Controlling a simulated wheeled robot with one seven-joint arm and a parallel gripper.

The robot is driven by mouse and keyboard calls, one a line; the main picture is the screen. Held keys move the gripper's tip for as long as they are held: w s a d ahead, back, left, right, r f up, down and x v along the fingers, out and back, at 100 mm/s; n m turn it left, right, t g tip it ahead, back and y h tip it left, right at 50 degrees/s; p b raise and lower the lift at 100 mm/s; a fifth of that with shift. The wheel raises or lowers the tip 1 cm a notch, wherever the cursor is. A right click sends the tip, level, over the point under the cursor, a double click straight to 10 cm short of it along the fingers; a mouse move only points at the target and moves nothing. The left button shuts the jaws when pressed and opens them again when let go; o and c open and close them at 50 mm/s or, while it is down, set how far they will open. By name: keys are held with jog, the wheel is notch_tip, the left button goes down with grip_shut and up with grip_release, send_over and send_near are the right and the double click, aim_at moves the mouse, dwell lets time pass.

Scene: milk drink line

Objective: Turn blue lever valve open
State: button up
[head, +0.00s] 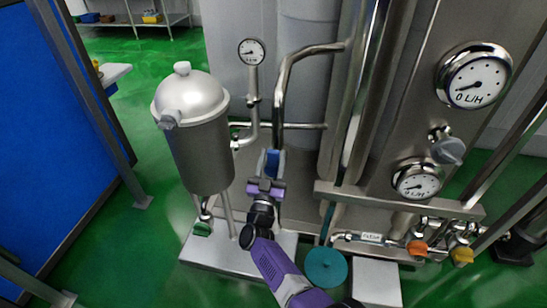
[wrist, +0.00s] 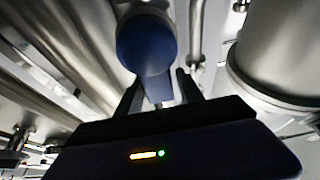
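The blue lever (head: 272,160) is on the pipework between the steel pot and the tall tank, at the end of my arm. In the wrist view its rounded blue end (wrist: 146,44) is large and close, narrowing down toward my gripper. My gripper (head: 268,178) is at the lever. In the wrist view the two dark fingers of my gripper (wrist: 159,86) stand apart, one on each side of the lever's narrow part. They look open around it, and I see no clear contact. The valve body behind the lever is mostly hidden.
A lidded steel pot (head: 200,140) stands left of my arm. A bent steel pipe (head: 284,85) rises close behind the lever. A small gauge (head: 251,51) is above. Orange (head: 417,248) and yellow (head: 462,256) valve handles are at the lower right. Green floor is open at left.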

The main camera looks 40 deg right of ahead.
jog(key=shift+o, duration=0.7)
jog(key=shift+r, duration=0.1)
jog(key=v, duration=0.7)
jog(key=shift+s+a+f+p, duration=0.2)
jog(key=shift+a+p, duration=0.05)
jog(key=shift+p, duration=0.2)
